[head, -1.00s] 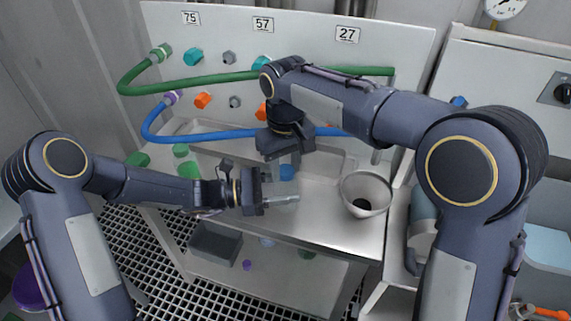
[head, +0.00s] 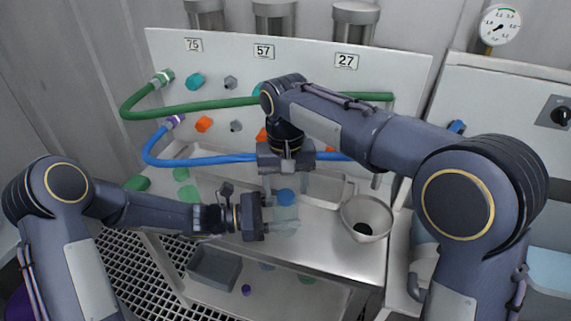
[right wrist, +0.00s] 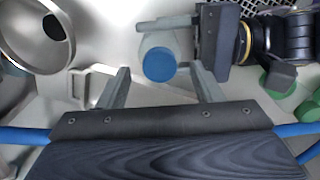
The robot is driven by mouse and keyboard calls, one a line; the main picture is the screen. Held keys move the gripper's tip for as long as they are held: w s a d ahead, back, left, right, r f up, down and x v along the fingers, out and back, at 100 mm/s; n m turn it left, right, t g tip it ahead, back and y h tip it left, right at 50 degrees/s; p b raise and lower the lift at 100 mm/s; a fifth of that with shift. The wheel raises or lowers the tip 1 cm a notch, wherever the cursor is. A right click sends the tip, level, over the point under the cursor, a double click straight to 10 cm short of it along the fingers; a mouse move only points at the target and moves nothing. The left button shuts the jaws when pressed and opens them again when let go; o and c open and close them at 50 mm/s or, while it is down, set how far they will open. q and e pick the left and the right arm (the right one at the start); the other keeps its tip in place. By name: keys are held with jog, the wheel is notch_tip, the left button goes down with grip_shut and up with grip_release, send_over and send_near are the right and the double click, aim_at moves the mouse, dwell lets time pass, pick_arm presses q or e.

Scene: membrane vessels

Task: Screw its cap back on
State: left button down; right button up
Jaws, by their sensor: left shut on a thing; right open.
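A translucent vessel (head: 284,213) with a round blue cap (head: 286,196) at its top is in front of the panel, above the steel worktop. My left gripper (head: 280,214) reaches in from the left, shut on the vessel. In the right wrist view the vessel (right wrist: 158,42) shows beside the left gripper's finger, with the blue cap (right wrist: 159,64) facing the camera. My right gripper (head: 284,188) points down over the cap. Its two fingers (right wrist: 162,86) are open, with the cap near the gap between their tips and apart from both. Whether the cap's thread is engaged cannot be seen.
A steel funnel (head: 366,218) stands to the right on the worktop (head: 330,250). A shallow tray (head: 325,188) lies behind the vessel. Green caps (head: 189,194) lie to the left. A blue hose (head: 205,160) and a green hose (head: 205,106) cross the panel behind.

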notch_tip(320, 180, up, 10)
jog(key=shift+r, duration=0.15)
pick_arm(q)
jog(key=c, duration=0.5)
grip_release()
jog(key=a, duration=0.5)
jog(key=s+a, duration=0.1)
jog(key=a, duration=0.1)
jog(key=shift+a, duration=0.4)
pick_arm(e)
jog(key=shift+r, duration=0.2)
